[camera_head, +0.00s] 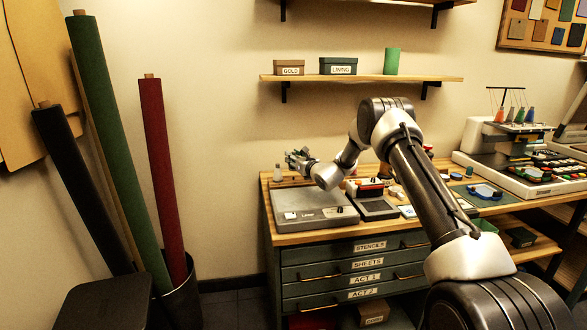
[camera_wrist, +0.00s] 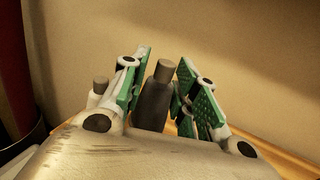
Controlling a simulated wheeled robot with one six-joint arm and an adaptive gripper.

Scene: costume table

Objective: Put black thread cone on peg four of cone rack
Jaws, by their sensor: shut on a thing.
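The black thread cone (camera_wrist: 154,103) stands upright between the green finger pads of my gripper (camera_wrist: 160,82) in the wrist view. My gripper is shut on it. The cone's brownish-grey tip rises above the pads, and its base is hidden behind my wrist housing. A pale cone (camera_wrist: 99,89) with a similar tip stands left of the left finger. In the head view my gripper (camera_head: 299,160) is above the back left of the table, just right of the pale cone (camera_head: 278,173). The low wooden cone rack (camera_head: 287,183) shows there only in part; its pegs cannot be told apart.
A grey flat-topped machine (camera_head: 312,211) lies in front of the rack. A black and red device (camera_head: 374,205) is to its right. A shelf (camera_head: 360,78) with boxes hangs on the wall above. Fabric rolls (camera_head: 110,150) stand left of the table.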

